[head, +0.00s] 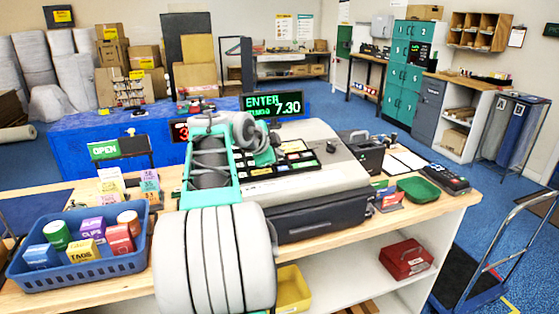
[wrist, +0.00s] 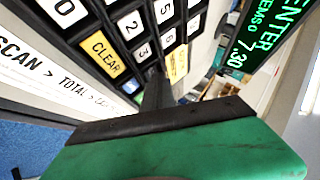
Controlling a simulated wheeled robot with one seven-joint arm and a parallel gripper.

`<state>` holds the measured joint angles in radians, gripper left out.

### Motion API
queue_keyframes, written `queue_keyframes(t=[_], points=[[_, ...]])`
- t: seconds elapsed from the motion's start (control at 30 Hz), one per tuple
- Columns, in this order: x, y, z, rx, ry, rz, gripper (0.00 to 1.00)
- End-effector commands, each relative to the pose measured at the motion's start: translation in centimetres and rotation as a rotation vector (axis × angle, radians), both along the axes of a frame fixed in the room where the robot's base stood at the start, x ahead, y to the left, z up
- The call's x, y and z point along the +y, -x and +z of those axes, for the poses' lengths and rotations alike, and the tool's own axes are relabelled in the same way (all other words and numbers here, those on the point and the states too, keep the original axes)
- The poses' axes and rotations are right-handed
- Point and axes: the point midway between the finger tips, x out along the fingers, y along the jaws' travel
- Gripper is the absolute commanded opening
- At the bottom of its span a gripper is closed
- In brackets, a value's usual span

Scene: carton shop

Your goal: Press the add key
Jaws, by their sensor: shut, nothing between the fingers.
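The cash register (head: 330,165) stands on the wooden counter with its keypad (head: 292,160) tilted up. My gripper (head: 265,158) is over the keypad's left part in the head view. In the wrist view my gripper (wrist: 156,80) is shut and empty, its dark fingertips close over the keys; I cannot tell whether they touch. A yellow CLEAR key (wrist: 101,48) and white number keys (wrist: 130,27) show left of the fingertips. A yellow key (wrist: 177,64) with unclear lettering is just to their right. I cannot read any key as add. The display (head: 273,105) reads ENTER and 7.30.
A blue basket (head: 80,270) of small boxes stands at the counter's left. A card terminal (head: 447,180), a green tray (head: 418,190) and a dark device (head: 362,155) stand right of the register. A red cash box (head: 407,260) sits on the shelf below.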

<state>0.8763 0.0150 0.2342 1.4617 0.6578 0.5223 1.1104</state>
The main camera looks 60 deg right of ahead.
Motion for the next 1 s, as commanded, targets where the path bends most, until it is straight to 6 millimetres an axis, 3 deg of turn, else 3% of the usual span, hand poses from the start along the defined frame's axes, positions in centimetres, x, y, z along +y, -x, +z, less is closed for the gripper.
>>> queue_keyframes(t=[1.0], points=[[0.0,-0.2,-1.3,0.007,-0.013,0.003,0.00]])
